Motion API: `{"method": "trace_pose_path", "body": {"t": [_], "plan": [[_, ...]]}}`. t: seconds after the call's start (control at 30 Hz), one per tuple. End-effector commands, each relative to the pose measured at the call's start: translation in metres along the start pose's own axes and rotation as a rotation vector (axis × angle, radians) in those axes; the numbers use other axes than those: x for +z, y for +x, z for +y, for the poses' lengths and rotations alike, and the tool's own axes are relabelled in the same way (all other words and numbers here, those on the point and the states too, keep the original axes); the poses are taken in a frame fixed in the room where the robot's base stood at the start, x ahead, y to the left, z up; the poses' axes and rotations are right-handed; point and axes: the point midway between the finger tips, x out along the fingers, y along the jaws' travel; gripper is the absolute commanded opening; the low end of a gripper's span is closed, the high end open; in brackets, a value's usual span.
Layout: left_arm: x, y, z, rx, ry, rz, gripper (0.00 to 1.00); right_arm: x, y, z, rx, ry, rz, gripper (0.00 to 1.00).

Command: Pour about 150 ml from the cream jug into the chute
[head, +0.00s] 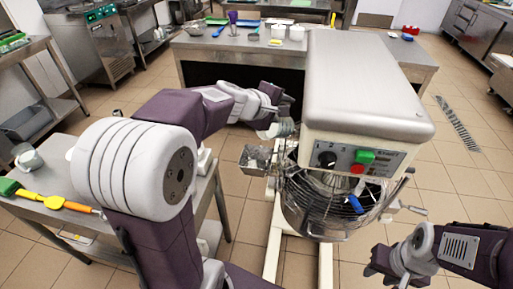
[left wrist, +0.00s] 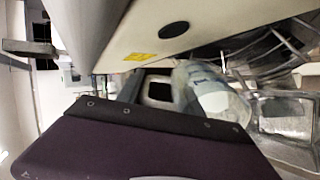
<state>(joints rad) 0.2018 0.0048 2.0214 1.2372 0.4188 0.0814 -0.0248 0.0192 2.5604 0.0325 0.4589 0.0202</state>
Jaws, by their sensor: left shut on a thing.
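The chute (head: 257,158) is a small open metal tray on the left side of the mixer's bowl guard. It also shows at the right of the left wrist view (left wrist: 286,118). The cream jug (left wrist: 212,92) is pale and see-through with blue markings. In the head view the jug (head: 280,130) is small and partly hidden beside the mixer head, just above the chute. My left gripper (head: 276,112) is shut on it; its fingers are mostly hidden. I cannot tell its exact tilt or whether cream flows. My right gripper (head: 384,265) is open and empty, low at the right.
The mixer (head: 365,85) stands close on the right of my left arm, with a wire-guarded bowl (head: 325,205) below. A bench (head: 205,40) with tubs lies behind. A side table (head: 60,200) with colored-handled tools is at left.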

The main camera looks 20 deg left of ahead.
Motion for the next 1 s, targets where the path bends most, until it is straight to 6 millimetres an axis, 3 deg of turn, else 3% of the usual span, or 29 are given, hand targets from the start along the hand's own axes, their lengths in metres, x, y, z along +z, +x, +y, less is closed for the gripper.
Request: {"method": "trace_pose_path", "body": {"t": [0.73,1.0], "plan": [[0.0,-0.001,0.002,0.001,0.0,0.0,0.0,0.0,-0.001,0.0,0.0,0.0,0.001,0.36],[0.001,-0.001,0.011,-0.081,0.002,-0.003,0.0,-0.005,-0.047,-0.001,0.0,0.0,0.001,0.36]]}}
